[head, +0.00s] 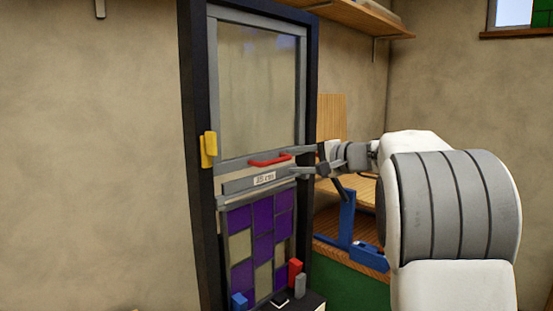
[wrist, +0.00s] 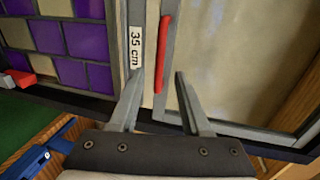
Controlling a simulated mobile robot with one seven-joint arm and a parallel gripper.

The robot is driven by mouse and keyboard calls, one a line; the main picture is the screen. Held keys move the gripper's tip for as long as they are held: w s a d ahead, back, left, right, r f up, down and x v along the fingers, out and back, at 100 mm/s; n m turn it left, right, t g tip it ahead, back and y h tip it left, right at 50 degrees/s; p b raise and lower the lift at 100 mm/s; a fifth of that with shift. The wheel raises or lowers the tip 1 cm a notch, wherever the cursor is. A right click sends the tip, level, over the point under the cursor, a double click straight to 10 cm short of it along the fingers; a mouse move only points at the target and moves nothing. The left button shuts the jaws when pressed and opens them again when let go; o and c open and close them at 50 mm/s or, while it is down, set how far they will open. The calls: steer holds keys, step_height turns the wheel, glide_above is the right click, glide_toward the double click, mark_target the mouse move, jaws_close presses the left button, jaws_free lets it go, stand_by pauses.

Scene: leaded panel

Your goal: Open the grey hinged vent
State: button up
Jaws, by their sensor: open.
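The grey hinged vent (head: 301,85) is a grey frame around a large clear pane, in the upper part of the dark-framed panel. A red bar handle (head: 270,160) lies along its bottom rail. In the wrist view the red handle (wrist: 163,50) runs up the picture, its near end between my fingertips in the image. My gripper (head: 294,161) is open at the handle's right end; contact cannot be told. It also shows open in the wrist view (wrist: 159,76). A yellow piece (head: 208,150) sits at the vent's lower left, on the frame.
A grey bar with a "35 cm" label (head: 264,178) lies below the handle. Purple and clear leaded panes (head: 262,217) fill the lower panel. Red (head: 295,271), blue (head: 239,301) and grey blocks stand at its foot. A bench with a blue tool (head: 345,222) is right, behind my arm.

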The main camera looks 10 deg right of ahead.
mark_target(278, 161)
steer(key=p+x, duration=0.1)
steer(key=x, duration=0.6)
steer(key=shift+w+a, duration=0.1)
jaws_close()
stand_by(1.2)
